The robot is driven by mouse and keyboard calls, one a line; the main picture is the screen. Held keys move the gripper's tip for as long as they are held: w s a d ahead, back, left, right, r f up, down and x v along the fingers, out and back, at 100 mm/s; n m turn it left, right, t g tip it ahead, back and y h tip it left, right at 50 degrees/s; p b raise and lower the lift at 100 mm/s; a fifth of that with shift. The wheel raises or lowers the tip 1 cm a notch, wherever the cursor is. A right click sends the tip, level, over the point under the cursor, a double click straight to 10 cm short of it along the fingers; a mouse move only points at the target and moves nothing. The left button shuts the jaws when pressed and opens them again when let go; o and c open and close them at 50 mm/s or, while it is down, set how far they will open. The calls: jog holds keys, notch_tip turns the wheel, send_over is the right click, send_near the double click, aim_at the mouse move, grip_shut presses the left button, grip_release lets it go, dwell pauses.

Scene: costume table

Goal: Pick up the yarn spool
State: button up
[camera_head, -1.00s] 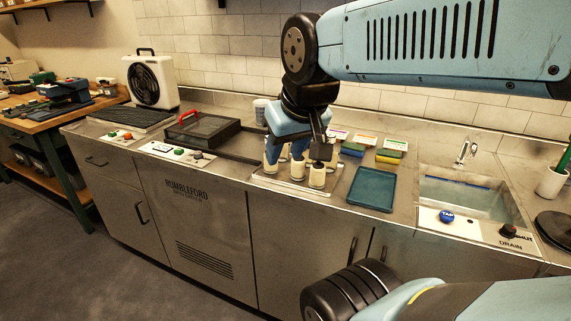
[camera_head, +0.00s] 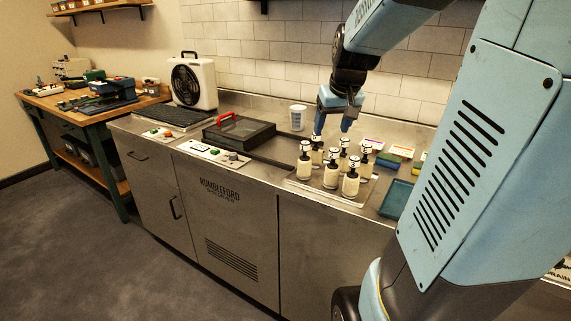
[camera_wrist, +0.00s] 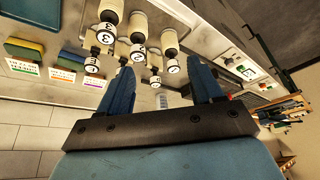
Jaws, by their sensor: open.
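I cannot make out a yarn spool in either view. My gripper (camera_head: 333,122) is open and empty, raised above the back of the steel counter (camera_head: 262,168), behind several cream bottles (camera_head: 351,183) with dark necks and white numbered tops. In the wrist view, the two blue fingers (camera_wrist: 160,82) stand apart with nothing between them. The bottles (camera_wrist: 138,28) appear upside down there, beyond the fingertips. They stand upright together on a flat plate; my gripper does not appear to touch them.
A white cup (camera_head: 297,117), a dark lidded tray with a red handle (camera_head: 240,133) and a fan (camera_head: 193,82) stand left of the bottles. Coloured sponges (camera_head: 399,153) and a teal tray (camera_head: 396,199) lie to the right. A wooden bench (camera_head: 75,110) stands far left.

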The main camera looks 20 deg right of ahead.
send_near(334, 150)
jog(key=s+r, duration=0.1)
jog(key=x, duration=1.4)
jog(key=shift+w, duration=0.15)
jog(key=shift+c, duration=0.4)
grip_shut()
